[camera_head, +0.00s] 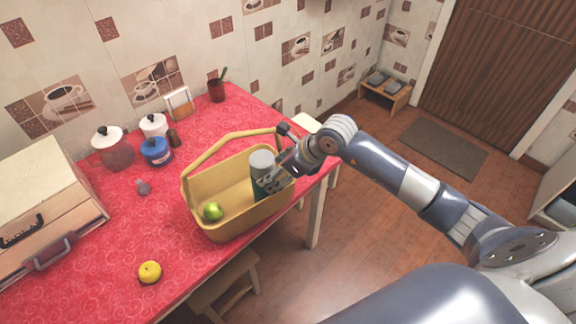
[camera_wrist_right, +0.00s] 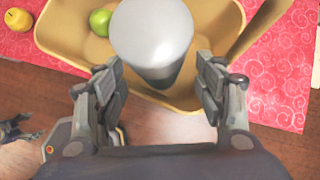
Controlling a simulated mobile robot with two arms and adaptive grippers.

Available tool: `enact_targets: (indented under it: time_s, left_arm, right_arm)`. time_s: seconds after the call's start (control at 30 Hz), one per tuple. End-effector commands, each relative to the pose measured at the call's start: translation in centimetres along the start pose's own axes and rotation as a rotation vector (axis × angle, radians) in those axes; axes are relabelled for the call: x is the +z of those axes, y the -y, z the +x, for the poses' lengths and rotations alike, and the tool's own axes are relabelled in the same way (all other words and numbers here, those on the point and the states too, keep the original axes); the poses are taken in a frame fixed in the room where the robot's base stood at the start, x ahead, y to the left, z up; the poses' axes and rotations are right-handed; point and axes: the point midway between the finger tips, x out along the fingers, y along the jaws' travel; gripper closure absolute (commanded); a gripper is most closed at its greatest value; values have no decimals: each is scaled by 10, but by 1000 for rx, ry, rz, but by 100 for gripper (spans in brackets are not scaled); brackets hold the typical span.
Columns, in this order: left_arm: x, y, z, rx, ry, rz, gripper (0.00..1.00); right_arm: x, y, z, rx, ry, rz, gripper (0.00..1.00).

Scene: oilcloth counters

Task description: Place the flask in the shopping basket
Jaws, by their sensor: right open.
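The flask (camera_head: 262,164), dark green with a grey lid, stands upright inside the right end of the yellow shopping basket (camera_head: 232,227). Its base is hidden, so I cannot tell whether it rests on the basket floor. In the right wrist view the flask's grey lid (camera_wrist_right: 152,32) is between the fingers of my right gripper (camera_wrist_right: 160,88). The fingers are open, with a visible gap on each side of the flask. In the head view the right gripper (camera_head: 280,176) is at the basket's right end, beside the flask.
A green apple (camera_head: 213,211) lies in the basket, whose handle (camera_head: 225,142) arches over its back side. A yellow fruit (camera_head: 150,272), jars (camera_head: 156,151) and a wooden box (camera_head: 42,215) are on the red counter (camera_head: 105,262). A stool (camera_head: 225,287) stands below its front edge.

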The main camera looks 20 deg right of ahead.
Motion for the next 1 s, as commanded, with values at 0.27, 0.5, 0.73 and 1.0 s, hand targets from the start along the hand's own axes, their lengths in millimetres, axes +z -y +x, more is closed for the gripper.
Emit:
enact_targets:
  time_s: [0.27,0.5,0.73,1.0]
  left_arm:
    - [1,0,12,0,0,0,22]
    - [1,-1,13,0,0,0,22]
    - [1,-1,13,0,0,0,22]
    - [1,0,13,0,0,0,22]
  right_arm:
    - [-1,0,-51,-2,1,-1,36]
    - [0,0,-67,0,0,-1,36]
    - [0,0,-68,0,0,0,36]
    - [0,0,-68,0,0,0,36]
